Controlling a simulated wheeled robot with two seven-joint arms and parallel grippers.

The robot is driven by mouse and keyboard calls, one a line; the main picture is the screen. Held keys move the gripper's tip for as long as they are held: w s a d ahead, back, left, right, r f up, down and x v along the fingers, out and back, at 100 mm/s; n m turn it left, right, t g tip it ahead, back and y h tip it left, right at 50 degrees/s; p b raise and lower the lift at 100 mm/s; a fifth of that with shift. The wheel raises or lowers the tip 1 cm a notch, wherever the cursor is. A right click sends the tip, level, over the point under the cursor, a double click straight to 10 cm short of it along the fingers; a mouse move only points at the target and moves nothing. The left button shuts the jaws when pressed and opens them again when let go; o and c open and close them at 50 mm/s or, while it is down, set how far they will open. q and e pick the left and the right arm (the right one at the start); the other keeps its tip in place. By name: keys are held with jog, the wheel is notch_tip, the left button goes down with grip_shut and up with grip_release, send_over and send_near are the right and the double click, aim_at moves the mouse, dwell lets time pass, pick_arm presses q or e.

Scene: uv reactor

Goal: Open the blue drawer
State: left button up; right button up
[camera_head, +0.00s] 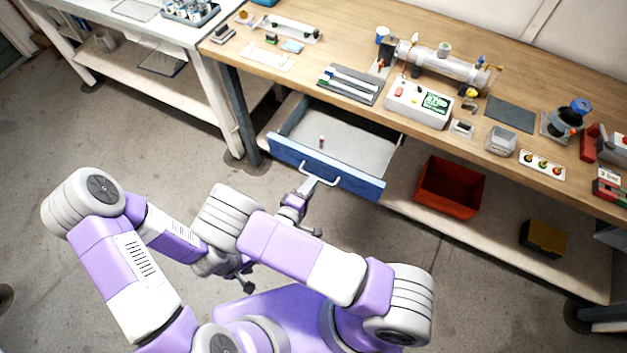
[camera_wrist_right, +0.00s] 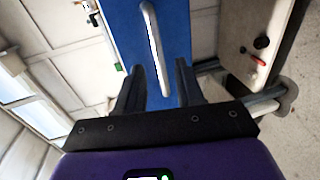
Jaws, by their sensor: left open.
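The blue drawer (camera_head: 330,170) under the wooden workbench is pulled out, and its pale inside shows in the head view. Its silver bar handle (camera_head: 320,178) is on the blue front. The blue front (camera_wrist_right: 185,25) and the handle (camera_wrist_right: 154,45) also show in the right wrist view. My right gripper (camera_head: 304,188) is at the handle. In the right wrist view, its dark fingers (camera_wrist_right: 158,82) are apart, with the handle's near end between or just ahead of them; contact cannot be told. My left gripper (camera_head: 246,279) is open and low, away from the drawer, partly hidden by my arm.
A red bin (camera_head: 450,188) and a yellow-topped dark box (camera_head: 543,238) are on the lower shelf to the right. The workbench (camera_head: 330,55) carries lab equipment. A bench leg (camera_head: 240,120) is left of the drawer.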

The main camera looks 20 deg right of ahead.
jog(key=shift+v, duration=2.3)
notch_tip(320, 180, down, 11)
jog(key=s+d+m+g+y, duration=0.2)
jog(key=m+g+y, duration=0.3)
jog(key=g+y, duration=0.15)
jog(key=s+a+r+m+g+y, duration=0.1)
jog(key=s+m+g+y, duration=0.3)
jog(key=s+m+y, duration=0.2)
jog(key=s+y, duration=0.2)
jog(key=s, duration=0.2)
jog(key=shift+a+r+m+y, duration=0.15)
jog(key=shift+r+m+y, duration=0.15)
jog(key=shift+r+y, duration=0.05)
jog(key=shift+w, duration=0.1)
